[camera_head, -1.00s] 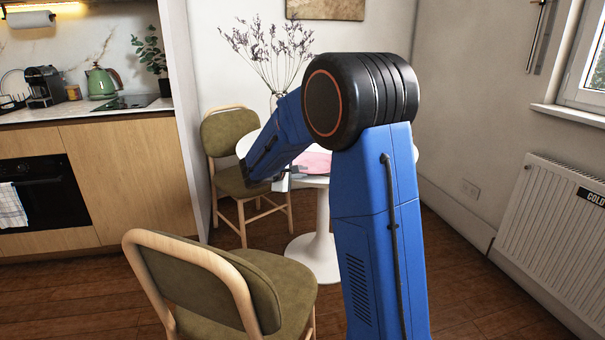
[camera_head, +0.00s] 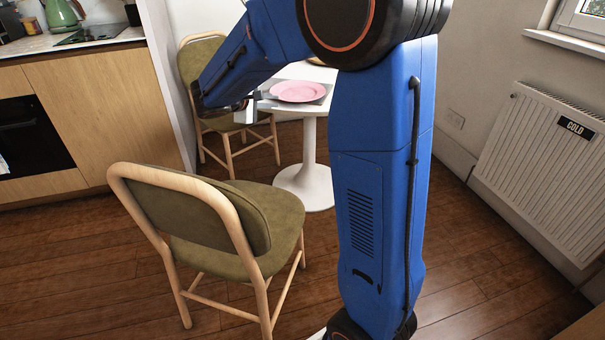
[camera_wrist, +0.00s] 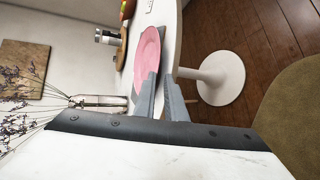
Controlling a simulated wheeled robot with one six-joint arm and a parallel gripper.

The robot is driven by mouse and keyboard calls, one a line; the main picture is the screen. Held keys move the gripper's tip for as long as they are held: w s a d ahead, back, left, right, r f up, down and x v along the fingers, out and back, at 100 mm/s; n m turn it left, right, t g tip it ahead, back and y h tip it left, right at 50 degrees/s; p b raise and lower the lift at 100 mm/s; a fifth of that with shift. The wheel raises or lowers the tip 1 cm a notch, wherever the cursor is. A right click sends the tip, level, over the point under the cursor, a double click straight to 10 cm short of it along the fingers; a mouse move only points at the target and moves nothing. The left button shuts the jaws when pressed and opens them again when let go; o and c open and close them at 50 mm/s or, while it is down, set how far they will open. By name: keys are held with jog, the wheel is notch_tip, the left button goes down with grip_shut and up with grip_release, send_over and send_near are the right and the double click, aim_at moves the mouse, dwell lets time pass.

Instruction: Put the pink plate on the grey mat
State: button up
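The pink plate (camera_head: 298,91) lies level on the round white table, and it also shows in the wrist view (camera_wrist: 148,52). The grey mat (camera_head: 326,97) shows as a grey strip beyond and beside the plate's rim. The plate covers most of it. My gripper (camera_head: 262,100) is at the plate's left edge in the head view, partly hidden by my arm. The tips are close to the plate's near rim, and nothing is visibly held.
The white table (camera_head: 310,128) stands on one central foot. A green chair (camera_head: 220,215) stands in front, and another (camera_head: 200,65) is behind my gripper. In the wrist view a glass vase (camera_wrist: 98,101) with dried stems and a wooden board (camera_wrist: 122,48) are on the table.

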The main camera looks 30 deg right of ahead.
jog(key=s+f+m+g+y, duration=0.1)
jog(key=s+m+g+y, duration=0.3)
jog(key=s, duration=1.8)
jog(key=s+a+f+m+t+y, duration=0.1)
jog(key=s+a+y, duration=0.3)
jog(key=s, duration=0.5)
jog(key=s+a+f+m+t+y, duration=0.2)
jog(key=s+a+f+y, duration=0.2)
jog(key=s+a, duration=0.3)
jog(key=s, duration=0.2)
jog(key=shift+s+a+f, duration=0.15)
jog(key=shift+s+f, duration=0.05)
jog(key=shift+s, duration=0.2)
